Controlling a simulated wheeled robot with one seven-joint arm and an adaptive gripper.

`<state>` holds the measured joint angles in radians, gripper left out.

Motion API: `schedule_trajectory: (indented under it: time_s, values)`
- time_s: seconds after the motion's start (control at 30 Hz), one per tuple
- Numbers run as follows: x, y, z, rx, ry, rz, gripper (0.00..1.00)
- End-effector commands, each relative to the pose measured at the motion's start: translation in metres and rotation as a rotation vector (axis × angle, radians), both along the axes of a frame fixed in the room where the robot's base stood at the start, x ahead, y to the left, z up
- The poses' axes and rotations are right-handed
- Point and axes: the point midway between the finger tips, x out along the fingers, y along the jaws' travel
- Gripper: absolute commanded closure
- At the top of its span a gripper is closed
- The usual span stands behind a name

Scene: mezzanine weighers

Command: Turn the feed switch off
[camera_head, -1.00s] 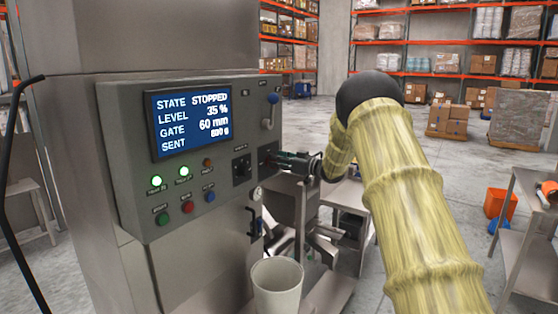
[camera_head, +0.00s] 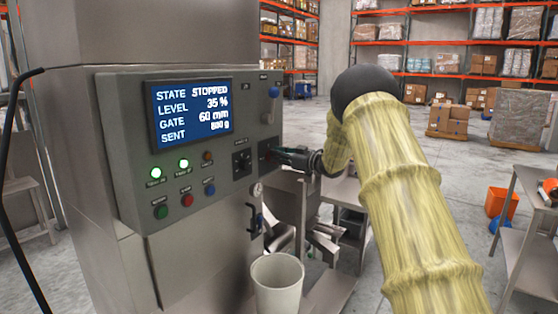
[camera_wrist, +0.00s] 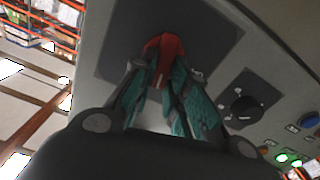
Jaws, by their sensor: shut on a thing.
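My gripper (camera_head: 276,154) reaches the right end of the grey control panel (camera_head: 129,150). In the wrist view its fingers (camera_wrist: 165,80) are shut on a red switch handle (camera_wrist: 166,46), which stands on a dark plate (camera_wrist: 122,38). The fingers hide part of the handle, and I cannot read its label or set position. A black rotary knob (camera_head: 242,161) sits just left of the gripper, also seen in the wrist view (camera_wrist: 246,108). The screen (camera_head: 190,115) reads STATE STOPPED, LEVEL 35 %, GATE 60 mm.
Two green lamps (camera_head: 156,173) are lit, with green, red and blue buttons below. A blue-knobbed lever (camera_head: 273,91) is above my gripper. A pale bucket (camera_head: 277,285) stands below the panel. Metal tables stand at the right, and open floor lies behind.

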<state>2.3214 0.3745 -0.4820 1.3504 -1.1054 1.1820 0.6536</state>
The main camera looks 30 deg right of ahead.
Motion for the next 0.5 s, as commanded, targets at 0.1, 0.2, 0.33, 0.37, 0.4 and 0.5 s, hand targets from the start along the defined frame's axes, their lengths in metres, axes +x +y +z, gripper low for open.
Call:
schedule_trajectory:
  time_s: [0.1, 0.2, 0.33, 0.37, 0.4, 0.5]
  values:
    - [-0.0003, 0.001, -0.0047, -0.099, -0.043, -0.002, 1.0]
    - [-0.001, 0.0018, -0.0058, -0.186, -0.079, -0.002, 1.0]
    - [-0.0015, 0.0038, -0.0067, -0.3, -0.127, -0.001, 1.0]
    - [-0.0018, 0.0038, -0.0069, -0.326, -0.138, -0.001, 1.0]
    - [-0.0021, 0.004, -0.0071, -0.363, -0.152, -0.001, 1.0]
    - [-0.0023, 0.0057, -0.0078, -0.451, -0.189, -0.001, 1.0]
